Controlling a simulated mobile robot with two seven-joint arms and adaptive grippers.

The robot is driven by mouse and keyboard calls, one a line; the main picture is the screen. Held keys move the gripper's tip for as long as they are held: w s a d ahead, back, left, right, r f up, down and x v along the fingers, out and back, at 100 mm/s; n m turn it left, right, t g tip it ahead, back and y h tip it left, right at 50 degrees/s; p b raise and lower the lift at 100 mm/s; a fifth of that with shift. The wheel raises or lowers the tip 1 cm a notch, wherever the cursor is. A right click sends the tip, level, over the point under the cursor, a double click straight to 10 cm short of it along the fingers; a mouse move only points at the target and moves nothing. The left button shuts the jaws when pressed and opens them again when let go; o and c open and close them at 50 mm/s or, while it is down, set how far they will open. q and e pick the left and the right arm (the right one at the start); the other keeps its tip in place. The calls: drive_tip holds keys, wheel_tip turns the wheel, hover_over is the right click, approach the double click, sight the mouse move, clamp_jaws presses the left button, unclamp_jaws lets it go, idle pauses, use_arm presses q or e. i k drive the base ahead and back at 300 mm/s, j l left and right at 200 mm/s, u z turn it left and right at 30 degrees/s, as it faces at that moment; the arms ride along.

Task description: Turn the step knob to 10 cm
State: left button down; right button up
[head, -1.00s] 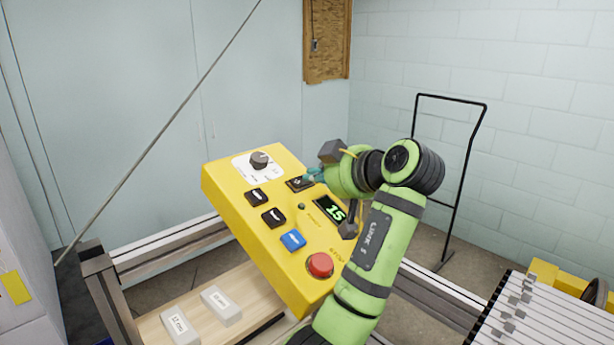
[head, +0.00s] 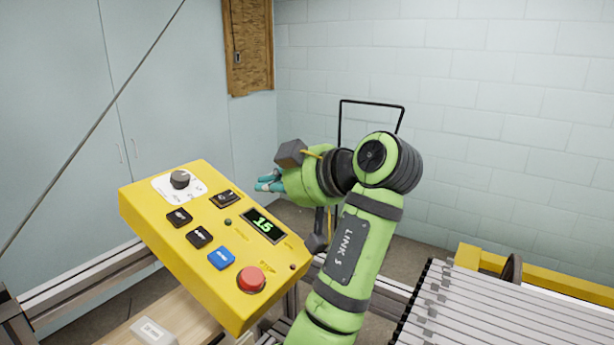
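A dark round knob (head: 180,180) sits on a white dial plate at the upper left of the yellow control panel (head: 160,222). The dial's markings are too small to read, so I cannot tell where it points. The panel's display (head: 263,225) shows 15 in green. My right gripper is not in view.
The panel also carries a black rocker switch (head: 224,199), two dark buttons, a blue button (head: 221,258) and a red stop button (head: 251,280). A grey block (head: 152,332) lies on a wooden shelf below. A slatted surface (head: 500,310) is at lower right. A black frame stands behind my arm.

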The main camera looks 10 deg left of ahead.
sight(179, 179)
drive_tip(key=k+j, duration=0.25)
drive_tip(key=k, duration=0.2)
drive_tip(key=k+j, duration=0.25)
drive_tip(key=k, duration=0.25)
